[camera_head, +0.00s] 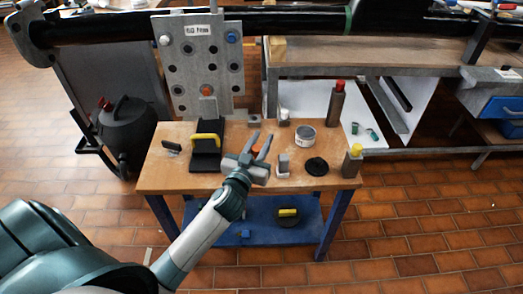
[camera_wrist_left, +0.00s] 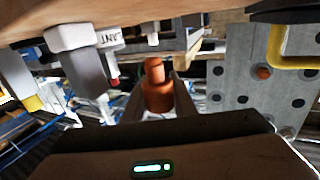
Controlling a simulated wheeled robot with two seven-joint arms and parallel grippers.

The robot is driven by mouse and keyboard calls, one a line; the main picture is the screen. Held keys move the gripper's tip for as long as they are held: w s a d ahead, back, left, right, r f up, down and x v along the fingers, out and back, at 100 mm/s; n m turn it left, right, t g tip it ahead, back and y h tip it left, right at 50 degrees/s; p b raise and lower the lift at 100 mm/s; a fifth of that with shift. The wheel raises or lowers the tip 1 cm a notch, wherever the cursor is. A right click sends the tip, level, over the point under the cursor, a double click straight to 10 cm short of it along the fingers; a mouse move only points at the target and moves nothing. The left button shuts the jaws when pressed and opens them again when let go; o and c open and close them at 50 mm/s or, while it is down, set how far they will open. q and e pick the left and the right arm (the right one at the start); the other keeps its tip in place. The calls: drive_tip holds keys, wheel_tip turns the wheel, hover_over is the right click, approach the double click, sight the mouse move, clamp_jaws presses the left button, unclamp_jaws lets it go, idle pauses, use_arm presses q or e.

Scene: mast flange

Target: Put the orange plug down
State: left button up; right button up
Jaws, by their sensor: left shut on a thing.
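My left gripper (camera_head: 262,147) is over the middle of the wooden table (camera_head: 170,182). It is shut on the orange plug (camera_wrist_left: 157,92), which sits between its two fingers in the left wrist view. In the head view only a small orange part of the plug (camera_head: 256,151) shows between the fingers. The wrist view is turned over, with the tabletop along its upper edge. The head view does not clearly show the gap between plug and tabletop. My right gripper is in neither view.
A black holder with a yellow handle (camera_head: 207,141) stands left of the gripper. Right of it are a grey-white block (camera_head: 283,163), a black disc (camera_head: 316,166), a tin (camera_head: 305,135) and a yellow-topped bottle (camera_head: 352,161). A grey flange plate (camera_head: 187,58) with another orange plug (camera_head: 207,90) rises behind.

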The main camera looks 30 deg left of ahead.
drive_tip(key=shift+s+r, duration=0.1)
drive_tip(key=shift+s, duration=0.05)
